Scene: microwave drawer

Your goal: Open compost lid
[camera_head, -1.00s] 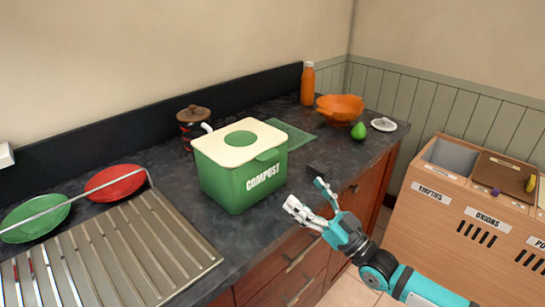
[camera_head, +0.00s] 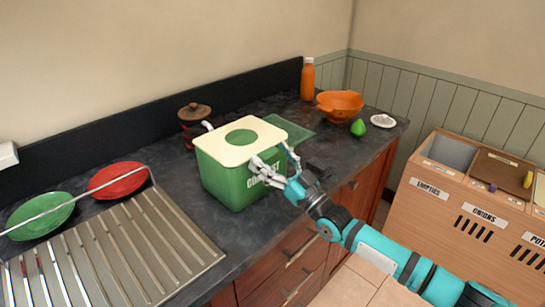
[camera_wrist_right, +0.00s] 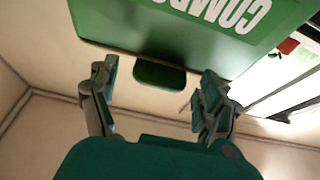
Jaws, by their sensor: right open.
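The green compost bin (camera_head: 226,180) stands upright on the dark counter. Its cream lid (camera_head: 222,151) with a round green patch looks closed. My right gripper (camera_head: 272,159) is open at the bin's front right side, near the lid's rim, and partly covers the "COMPOST" lettering. In the right wrist view the bin (camera_wrist_right: 200,30) fills the top, with its lettering upside down. There a green tab (camera_wrist_right: 159,75) at the lid's edge lies between the open fingers (camera_wrist_right: 158,85), apart from both. My left gripper is not in view.
A brown-lidded jar (camera_head: 194,118) stands close behind the bin. A green board (camera_head: 288,129), orange bowl (camera_head: 340,105), bottle (camera_head: 307,80) and avocado-like green fruit (camera_head: 358,127) are to the right. A metal drainer (camera_head: 110,248) with plates is at left.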

